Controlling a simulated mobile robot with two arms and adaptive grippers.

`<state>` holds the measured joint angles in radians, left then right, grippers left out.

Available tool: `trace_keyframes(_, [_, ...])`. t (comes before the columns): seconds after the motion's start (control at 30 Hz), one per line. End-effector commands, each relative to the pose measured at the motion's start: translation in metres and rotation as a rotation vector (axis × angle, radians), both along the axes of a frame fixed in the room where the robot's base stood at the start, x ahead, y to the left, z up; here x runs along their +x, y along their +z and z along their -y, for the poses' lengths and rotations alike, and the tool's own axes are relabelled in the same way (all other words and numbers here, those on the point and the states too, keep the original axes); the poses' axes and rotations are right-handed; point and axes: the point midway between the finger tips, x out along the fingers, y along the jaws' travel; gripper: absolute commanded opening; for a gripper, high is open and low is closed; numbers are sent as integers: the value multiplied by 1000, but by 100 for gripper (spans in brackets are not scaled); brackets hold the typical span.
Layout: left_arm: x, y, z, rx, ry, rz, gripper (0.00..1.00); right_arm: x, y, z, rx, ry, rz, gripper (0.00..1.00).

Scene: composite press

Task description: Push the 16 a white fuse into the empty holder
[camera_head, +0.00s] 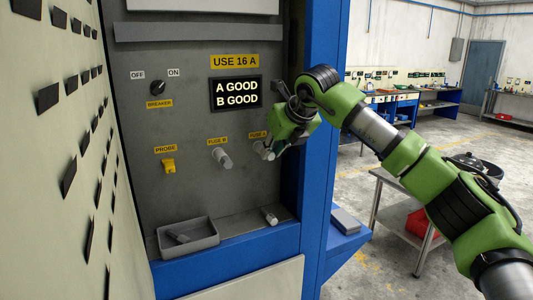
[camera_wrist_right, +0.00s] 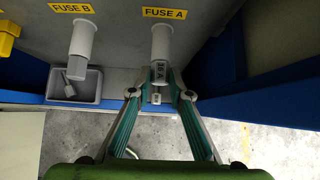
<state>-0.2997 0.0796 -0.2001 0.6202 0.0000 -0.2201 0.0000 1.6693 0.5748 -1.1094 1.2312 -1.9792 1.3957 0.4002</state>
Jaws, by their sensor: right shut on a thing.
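The FUSE A holder (camera_wrist_right: 162,42) is a white cylinder on the panel, straight ahead in the wrist view. My right gripper (camera_wrist_right: 159,88) is shut on a pale fuse (camera_wrist_right: 158,72) with small dark marking, in line with the holder and seemingly against its end. In the head view my right gripper (camera_head: 268,150) is at the FUSE A position and hides most of it. The marking is too small to read surely. The FUSE B holder (camera_head: 222,158) protrudes to the left. My left gripper is not in view.
The display (camera_head: 236,93) reads A GOOD, B GOOD, under a USE 16 A sign (camera_head: 235,61). A grey tray (camera_head: 204,241) holds a small dark-grey piece. A small white cylinder (camera_head: 270,217) lies on the ledge. A yellow probe (camera_head: 168,166) and breaker knob (camera_head: 158,88) are left.

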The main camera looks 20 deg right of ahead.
Motion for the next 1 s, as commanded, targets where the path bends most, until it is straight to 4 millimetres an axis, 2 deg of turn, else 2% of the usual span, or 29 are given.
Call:
trace_keyframes(0.07, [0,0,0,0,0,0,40,1,1,0,0,0,2,0])
trace_keyframes(0.1, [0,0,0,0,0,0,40,1,1,0,0,0,2,23])
trace_keyframes(0.17, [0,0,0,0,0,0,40,1,1,0,1,0,3,38])
trace_keyframes(0.57, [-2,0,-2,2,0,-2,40,-1,4,0,1,0,3,38])
trace_keyframes(0.67, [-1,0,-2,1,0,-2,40,-9,12,2,1,1,4,38])
trace_keyframes(1.0, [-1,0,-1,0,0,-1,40,-55,64,11,0,0,5,38])
